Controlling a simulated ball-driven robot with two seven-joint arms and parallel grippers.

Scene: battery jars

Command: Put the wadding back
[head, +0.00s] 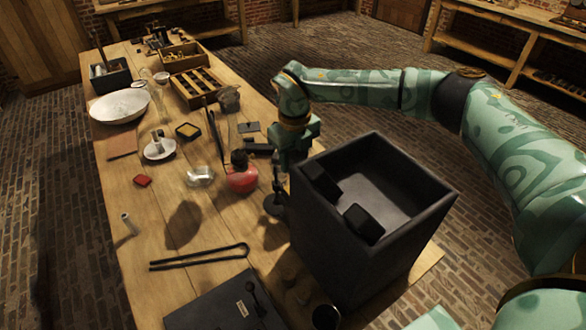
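No wadding can be made out for certain. A grey-brown crumpled lump (228,98) lies beside the slotted wooden rack, and pale material (99,70) shows in a small dark box at the far left; I cannot tell whether either is wadding. My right arm reaches in from the right over the table. Its mint-green gripper (280,182) points down behind the left edge of a large dark open box (335,240). Its fingertips are dark and partly lost against the box, so their opening and any hold are unclear. My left gripper is not in view.
A red round-bottomed flask (242,178), a clear glass dish (200,176) and a white saucer (160,149) stand near the gripper. Black tongs (200,257) lie in front. A white basin (119,106) stands farther back. The table's left front is mostly clear.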

